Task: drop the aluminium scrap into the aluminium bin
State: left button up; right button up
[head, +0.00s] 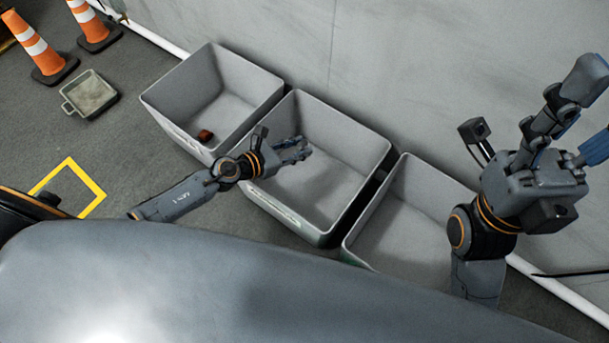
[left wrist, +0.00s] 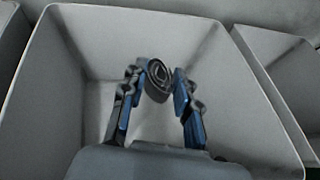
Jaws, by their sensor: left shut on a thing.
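My left gripper (head: 303,149) reaches in over the middle grey bin (head: 345,135). In the left wrist view its fingers (left wrist: 160,90) are shut on a dark grey rolled piece, the aluminium scrap (left wrist: 159,74), with the bin's pale inside walls around it. In the head view I cannot make out the scrap between the fingers. The bin's front label is too small to read, so I cannot tell which bin is for aluminium. My right gripper (head: 587,112) is raised at the right, its fingers spread and nothing seen between them.
The left bin (head: 235,85) holds a small reddish-brown piece (head: 205,135). The right bin (head: 405,225) looks empty where it shows. A wall stands close behind the bins. A shallow tray (head: 90,95), two orange cones (head: 38,50) and a yellow floor marking (head: 88,178) are at the left.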

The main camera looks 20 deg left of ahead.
pick_arm(q)
jog(key=o, duration=0.9)
jog(key=shift+c, duration=0.2)
jog(key=shift+s, duration=0.1)
jog(key=v, duration=1.2)
